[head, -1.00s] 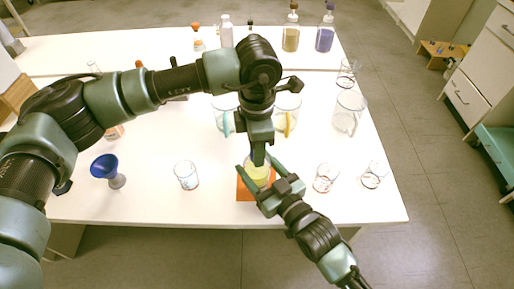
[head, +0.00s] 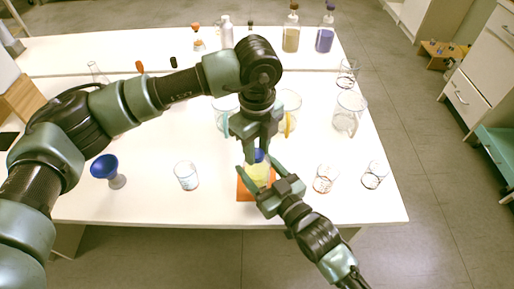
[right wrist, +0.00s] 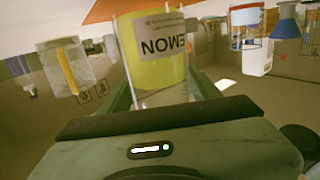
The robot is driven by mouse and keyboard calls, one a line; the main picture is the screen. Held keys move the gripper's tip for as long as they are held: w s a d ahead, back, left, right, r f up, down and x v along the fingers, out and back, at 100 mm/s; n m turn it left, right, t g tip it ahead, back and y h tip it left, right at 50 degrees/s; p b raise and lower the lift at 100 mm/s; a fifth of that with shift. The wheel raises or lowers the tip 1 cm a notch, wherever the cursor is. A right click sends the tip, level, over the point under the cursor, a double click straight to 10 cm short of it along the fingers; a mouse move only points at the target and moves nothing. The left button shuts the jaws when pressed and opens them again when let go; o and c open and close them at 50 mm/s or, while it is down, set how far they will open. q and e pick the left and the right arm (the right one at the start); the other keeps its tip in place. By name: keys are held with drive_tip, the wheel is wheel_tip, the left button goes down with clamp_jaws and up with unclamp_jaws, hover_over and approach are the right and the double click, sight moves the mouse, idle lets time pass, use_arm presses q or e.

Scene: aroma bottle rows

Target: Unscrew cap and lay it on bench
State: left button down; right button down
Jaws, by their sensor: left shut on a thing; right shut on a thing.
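The bottle (head: 258,176) with yellow liquid stands over an orange mat (head: 247,195) near the bench's front edge. In the right wrist view, the bottle (right wrist: 155,50) shows a grey label reading LEMON. My right gripper (head: 256,168) is shut around its body. A blue cap (head: 259,155) is at the bottle's top. My left gripper (head: 258,151) comes down from above and is shut on the cap, with one finger on each side. I cannot tell whether the cap is loose from the neck.
A blue funnel (head: 104,167) and a small beaker (head: 186,175) stand to the left. Two small glasses (head: 325,178) (head: 374,174) stand to the right. Larger beakers (head: 348,113) stand behind. Free bench lies between the mat and the left beaker.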

sight(257, 153)
use_arm(q)
drive_tip(key=shift+w+r, duration=0.1)
drive_tip(key=shift+r, duration=0.15)
idle(0.6)
drive_tip(key=shift+r, duration=0.9)
drive_tip(key=shift+r, duration=2)
use_arm(e)
drive_tip(key=shift+c, duration=1.3)
unclamp_jaws()
drive_tip(key=shift+s, duration=0.1)
